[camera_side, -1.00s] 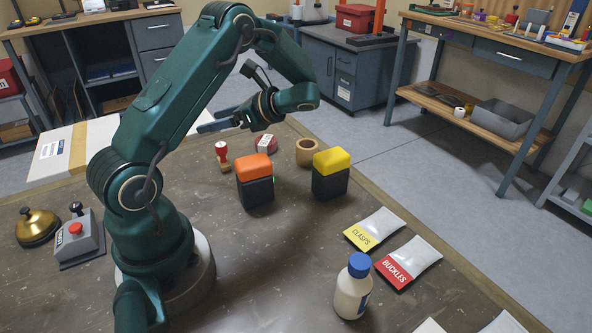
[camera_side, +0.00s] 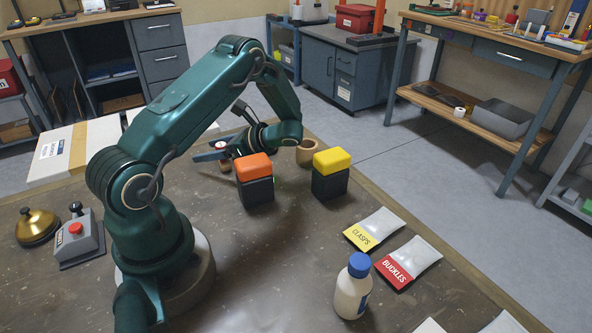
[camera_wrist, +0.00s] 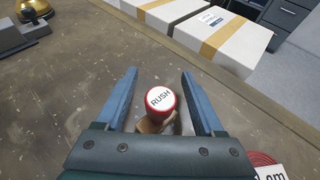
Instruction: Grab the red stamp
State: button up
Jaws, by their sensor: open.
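The red stamp (camera_wrist: 160,99) has a round red-rimmed top with a white label reading RUSH. In the wrist view it stands between the two blue fingers of my gripper (camera_wrist: 158,95), with clear gaps on both sides. The fingers are open.
An orange-topped block (camera_side: 254,180), a yellow-topped block (camera_side: 331,174) and a wooden cup (camera_side: 306,155) stand nearby. A red-and-white item (camera_wrist: 266,165) lies close by my gripper's right side in the wrist view. Taped white boxes (camera_wrist: 222,38) lie beyond the stamp.

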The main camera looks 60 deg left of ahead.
grip_shut()
jog(key=shift+r, duration=0.1)
